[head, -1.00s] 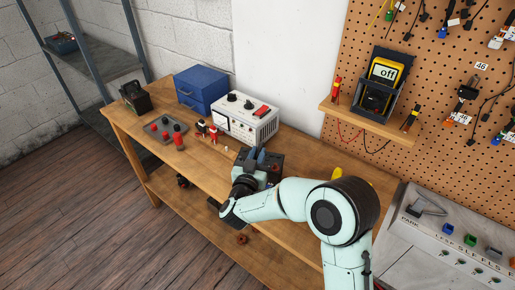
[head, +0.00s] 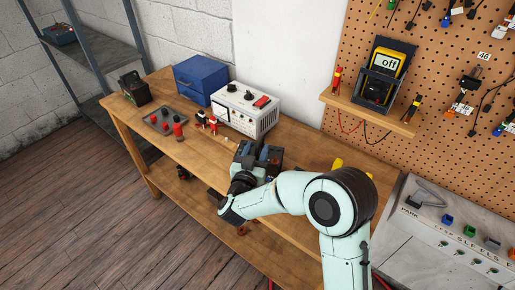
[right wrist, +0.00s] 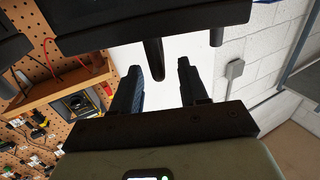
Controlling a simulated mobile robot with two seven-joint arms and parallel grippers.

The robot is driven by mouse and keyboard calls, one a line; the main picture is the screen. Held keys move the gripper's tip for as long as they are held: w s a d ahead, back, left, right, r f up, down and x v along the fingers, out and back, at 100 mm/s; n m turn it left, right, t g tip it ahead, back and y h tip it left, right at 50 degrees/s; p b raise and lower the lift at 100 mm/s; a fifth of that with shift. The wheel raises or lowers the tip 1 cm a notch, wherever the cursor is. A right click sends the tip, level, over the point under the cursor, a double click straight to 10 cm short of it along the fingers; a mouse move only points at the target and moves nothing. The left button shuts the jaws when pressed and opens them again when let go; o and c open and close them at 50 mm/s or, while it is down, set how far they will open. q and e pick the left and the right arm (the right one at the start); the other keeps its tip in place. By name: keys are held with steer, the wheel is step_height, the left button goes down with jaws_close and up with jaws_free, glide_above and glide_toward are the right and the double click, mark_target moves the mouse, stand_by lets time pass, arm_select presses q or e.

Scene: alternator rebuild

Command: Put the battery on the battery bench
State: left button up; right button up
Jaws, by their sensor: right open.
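A dark box-shaped thing (head: 275,157), possibly the battery, sits on the wooden bench (head: 205,150) beside my right gripper (head: 262,152) and is partly hidden by it. My right gripper is open. Another dark box (head: 134,88) stands at the bench's far left end. My left gripper is not in view.
A blue cabinet (head: 201,80) and a white charger-like unit (head: 246,110) stand at the bench's back. A grey tray (head: 163,121) and red clamps (head: 178,131) lie before them. A wall shelf (head: 368,114) holds a yellow meter (head: 386,63). A grey console (head: 450,235) stands at right.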

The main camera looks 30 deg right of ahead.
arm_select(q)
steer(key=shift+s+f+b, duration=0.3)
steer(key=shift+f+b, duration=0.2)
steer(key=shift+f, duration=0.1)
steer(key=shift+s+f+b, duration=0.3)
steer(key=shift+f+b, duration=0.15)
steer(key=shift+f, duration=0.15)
arm_select(e)
steer(key=v, duration=1)
steer(key=shift+s+a, duration=0.25)
steer(key=shift+s, duration=0.05)
